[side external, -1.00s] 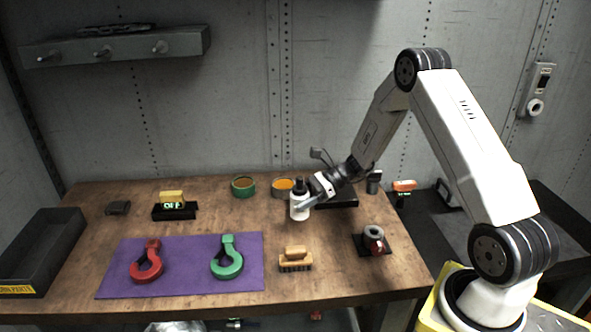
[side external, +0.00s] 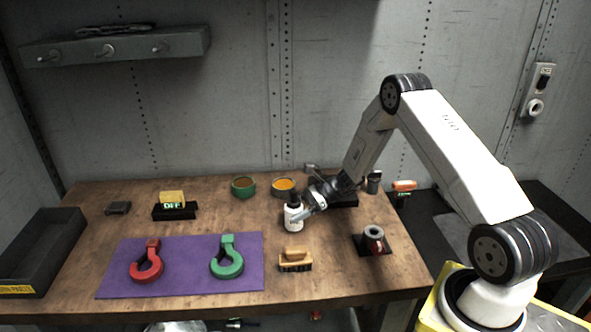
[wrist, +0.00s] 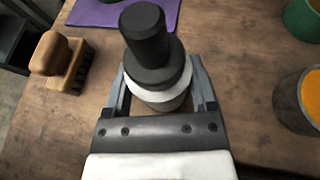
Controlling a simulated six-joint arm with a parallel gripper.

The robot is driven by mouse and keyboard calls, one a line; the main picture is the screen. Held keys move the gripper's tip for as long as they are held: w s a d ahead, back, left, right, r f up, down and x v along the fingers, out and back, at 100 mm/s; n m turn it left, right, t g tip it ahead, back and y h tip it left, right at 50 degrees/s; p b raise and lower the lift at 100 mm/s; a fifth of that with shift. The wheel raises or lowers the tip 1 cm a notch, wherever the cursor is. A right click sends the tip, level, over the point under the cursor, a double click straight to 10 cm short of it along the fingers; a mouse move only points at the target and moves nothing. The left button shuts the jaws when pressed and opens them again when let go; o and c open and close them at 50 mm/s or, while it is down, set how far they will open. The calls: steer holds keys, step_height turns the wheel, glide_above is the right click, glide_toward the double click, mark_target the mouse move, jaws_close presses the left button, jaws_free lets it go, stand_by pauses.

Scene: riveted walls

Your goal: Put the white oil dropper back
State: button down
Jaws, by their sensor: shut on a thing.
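The white oil dropper (side external: 293,219) has a black cap and stands upright on or just above the wooden table; I cannot tell whether its base touches. My gripper (side external: 299,215) comes in low from the right and is shut on its white body. In the wrist view the dropper (wrist: 147,40) shows its black top between the two fingers of my gripper (wrist: 160,98). A black pad or tray (side external: 343,201) lies just behind my gripper, partly hidden by it.
A wooden brush (side external: 295,260) lies in front of the dropper. A green tin (side external: 243,187) and an orange-filled tin (side external: 283,187) stand behind it. Red (side external: 147,262) and green (side external: 227,258) hooks lie on a purple mat (side external: 185,243). A red-and-grey part (side external: 374,238) sits at right.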

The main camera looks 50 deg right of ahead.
steer(key=shift+f, duration=0.25)
jaws_free()
steer(key=shift+r, duration=0.1)
steer(key=shift+s+d+r, duration=0.2)
steer(key=shift+d, duration=0.25)
steer(key=v, duration=1.1)
steer(key=shift+a, duration=0.1)
